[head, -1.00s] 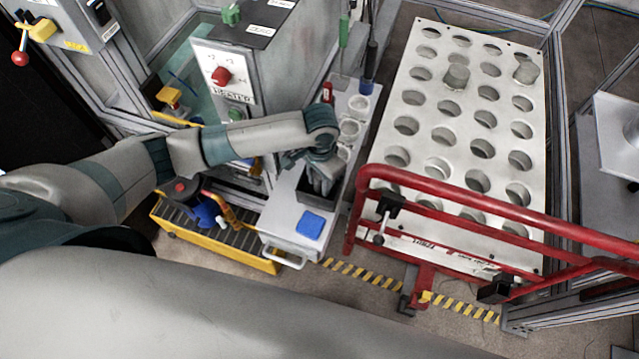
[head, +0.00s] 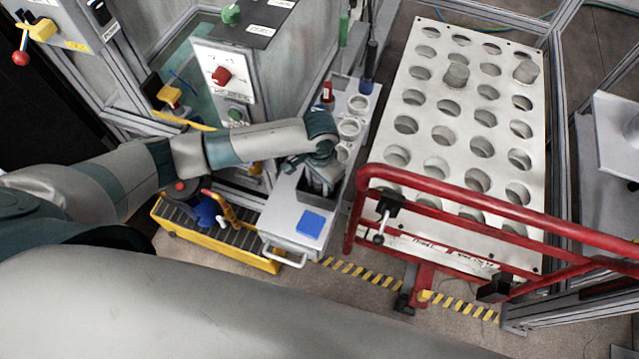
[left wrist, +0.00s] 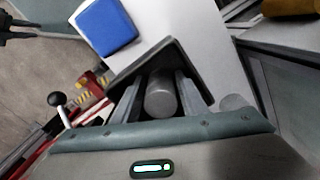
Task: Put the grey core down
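The grey core (left wrist: 160,97) is a short grey cylinder, in the left wrist view between the two fingers of my left gripper (left wrist: 160,85). Thin dark gaps show between the core and the fingers, so the gripper looks slightly open around it. A dark open-topped box (left wrist: 172,52) surrounds the fingertips and core; in the head view the box (head: 303,190) sits on the white bench top (head: 284,222). In the head view my left gripper (head: 322,180) points down into the box, and the core is hidden there. My right gripper is out of view.
A blue pad (head: 311,224) lies in front of the box. White ring-shaped holders (head: 349,128) stand behind it. A red railing (head: 440,190) stands right, before a white plate of round holes (head: 440,130) holding two grey cylinders. The heater box (head: 225,75) is behind the arm.

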